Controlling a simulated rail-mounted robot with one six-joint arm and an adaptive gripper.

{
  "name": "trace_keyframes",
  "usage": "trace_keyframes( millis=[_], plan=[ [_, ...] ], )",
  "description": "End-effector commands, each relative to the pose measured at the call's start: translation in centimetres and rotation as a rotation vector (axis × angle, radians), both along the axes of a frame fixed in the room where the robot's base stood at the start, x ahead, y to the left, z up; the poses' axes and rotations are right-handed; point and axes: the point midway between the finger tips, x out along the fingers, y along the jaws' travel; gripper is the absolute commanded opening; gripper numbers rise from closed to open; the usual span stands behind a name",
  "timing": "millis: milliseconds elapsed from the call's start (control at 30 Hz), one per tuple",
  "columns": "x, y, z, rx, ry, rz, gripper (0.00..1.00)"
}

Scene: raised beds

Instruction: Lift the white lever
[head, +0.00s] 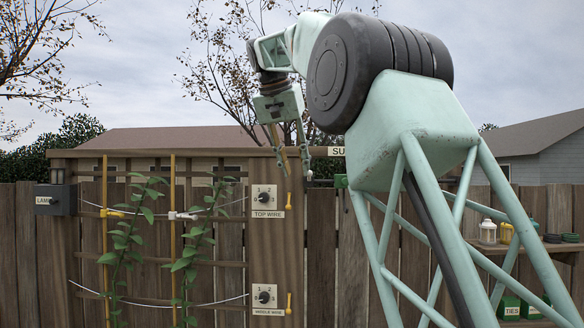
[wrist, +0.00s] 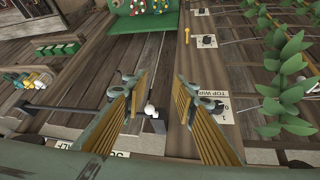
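A small white rounded piece (wrist: 150,110) shows in the wrist view beside a dark block at the end of a dark bar. It may be the end of the white lever; its full shape is hidden by my left finger. In the head view my gripper (head: 294,170) hangs fingers down in front of the fence, above and right of the TOP WIRE dial.
The TOP WIRE dial (head: 264,198) and the MIDDLE WIRE dial (head: 264,297) each have a yellow lever beside them. Plants (head: 190,260) climb wires at left, near the LAMP box (head: 56,200). A shelf at right holds a white lantern (head: 488,232).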

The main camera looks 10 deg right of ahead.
Motion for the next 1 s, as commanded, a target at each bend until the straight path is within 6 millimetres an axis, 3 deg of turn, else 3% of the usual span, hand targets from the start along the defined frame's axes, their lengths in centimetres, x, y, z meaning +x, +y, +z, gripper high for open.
trace_keyframes(
  millis=[300,733,1000],
  plan=[
    [-1.7,1.2,0.0,0.000,0.001,0.000,0.26],
    [-1.9,1.4,0.0,-0.001,0.000,-0.001,0.26],
    [-2.5,1.2,-0.5,0.000,0.005,0.008,0.01]
  ],
)
